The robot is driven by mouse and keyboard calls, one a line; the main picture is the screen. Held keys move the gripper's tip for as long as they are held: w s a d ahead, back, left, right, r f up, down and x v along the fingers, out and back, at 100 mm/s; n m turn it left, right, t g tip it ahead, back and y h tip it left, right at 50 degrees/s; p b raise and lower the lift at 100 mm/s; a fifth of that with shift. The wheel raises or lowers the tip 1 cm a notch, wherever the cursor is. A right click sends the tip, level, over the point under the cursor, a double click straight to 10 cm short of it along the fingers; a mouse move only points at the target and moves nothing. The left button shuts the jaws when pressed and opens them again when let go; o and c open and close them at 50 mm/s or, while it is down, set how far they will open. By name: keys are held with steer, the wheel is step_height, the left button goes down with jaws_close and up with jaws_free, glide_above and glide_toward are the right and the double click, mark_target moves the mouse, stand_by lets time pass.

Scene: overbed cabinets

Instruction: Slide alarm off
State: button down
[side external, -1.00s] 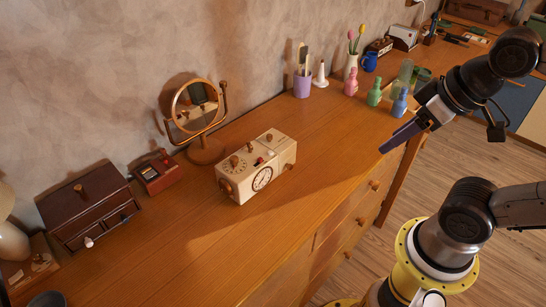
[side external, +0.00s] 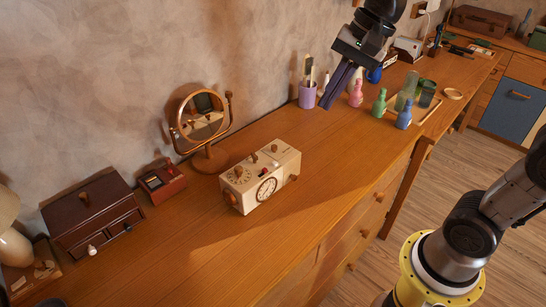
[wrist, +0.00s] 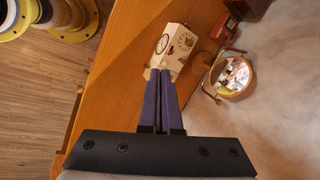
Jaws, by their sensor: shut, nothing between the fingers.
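The alarm clock (side external: 262,178) is a cream box with a round dial on its front and brown knobs on its top and ends. It stands on the wooden cabinet top near the middle of the side view. A small red piece (side external: 264,170) shows on its top. In the wrist view the clock (wrist: 172,45) lies just beyond the fingertips, partly hidden by them. My gripper (side external: 325,106) is shut and empty, with dark purple fingers pointing down. It is above the cabinet top, to the right of the clock and apart from it. The shut fingertips also show in the wrist view (wrist: 160,72).
A round mirror (side external: 203,118) stands behind the clock, with a small red-brown box (side external: 162,182) and a dark drawer box (side external: 90,212) to the left. A purple cup (side external: 307,96) and small coloured bottles (side external: 379,103) stand to the right. The cabinet top in front of the clock is clear.

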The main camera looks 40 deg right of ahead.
steer(key=w+f+m+g+y, duration=0.15)
steer(key=w+f+m, duration=0.3)
steer(key=w, duration=0.45)
steer(key=g, duration=0.2)
glide_toward(263, 170)
steer(key=d+r, duration=0.2)
steer(key=d, duration=0.2)
steer(key=shift+a+m, duration=0.2)
steer(key=shift+m, duration=0.05)
steer(key=shift+f, duration=0.1)
steer(key=x, duration=1)
steer(key=shift+a, duration=0.1)
steer(key=shift+a, duration=1.3)
steer(key=shift+r, duration=0.2)
